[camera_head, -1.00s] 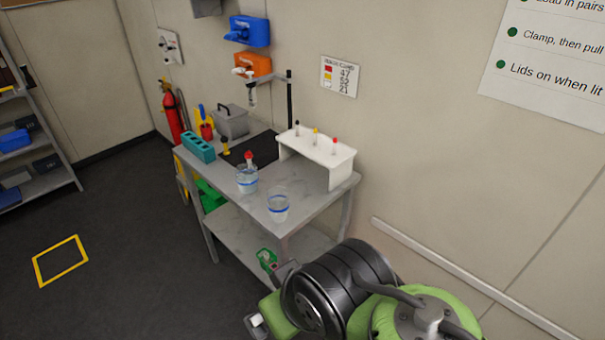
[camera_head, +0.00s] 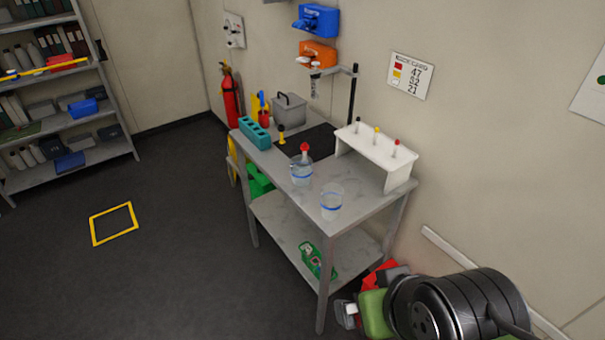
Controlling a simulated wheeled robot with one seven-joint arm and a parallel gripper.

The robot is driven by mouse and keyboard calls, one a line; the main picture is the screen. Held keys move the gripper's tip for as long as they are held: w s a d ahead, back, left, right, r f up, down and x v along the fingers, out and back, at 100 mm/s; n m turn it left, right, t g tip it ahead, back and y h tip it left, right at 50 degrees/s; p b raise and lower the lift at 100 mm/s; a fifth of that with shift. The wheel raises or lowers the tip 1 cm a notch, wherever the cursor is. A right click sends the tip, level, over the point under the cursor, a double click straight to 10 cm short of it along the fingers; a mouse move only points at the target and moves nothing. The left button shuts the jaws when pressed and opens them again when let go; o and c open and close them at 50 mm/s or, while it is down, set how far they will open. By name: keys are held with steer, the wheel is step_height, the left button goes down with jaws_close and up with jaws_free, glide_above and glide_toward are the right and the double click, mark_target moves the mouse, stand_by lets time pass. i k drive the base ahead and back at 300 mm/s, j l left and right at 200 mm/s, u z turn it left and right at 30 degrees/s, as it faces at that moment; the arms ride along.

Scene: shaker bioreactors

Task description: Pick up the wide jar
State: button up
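Two clear jars with blue bands stand upright on the upper shelf of the grey bench (camera_head: 372,203). The front jar (camera_head: 331,203) is close to the front edge and looks open and empty. The rear jar (camera_head: 301,174) is just behind it to the left, and a red-topped item shows at its mouth. I cannot tell for sure which one is the wide jar. Part of my arm shows at the lower right, beside the bench and away from both jars. I cannot make out any gripper fingers.
A white rack (camera_head: 374,153) with several coloured-topped tubes is right of the jars. A teal block (camera_head: 254,134), grey box (camera_head: 289,111) and black mat (camera_head: 308,140) are behind. A clamp stand (camera_head: 352,95) rises at the back. Floor left of the bench is clear around a yellow square (camera_head: 114,224).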

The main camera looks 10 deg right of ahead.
mark_target(301, 166)
steer(key=i+j+z, duration=0.25)
steer(key=i+j, duration=0.25)
steer(key=i+j+z, duration=0.25)
steer(key=i+j, duration=0.2)
steer(key=j, duration=0.2)
steer(key=i+j+z, duration=0.15)
steer(key=j, duration=0.2)
steer(key=i+j+z, duration=0.1)
steer(key=i+j, duration=0.15)
steer(key=i+j+z, duration=0.15)
steer(key=j, duration=0.35)
steer(key=i+j+z, duration=0.1)
steer(key=j, duration=0.3)
steer(key=i, duration=0.05)
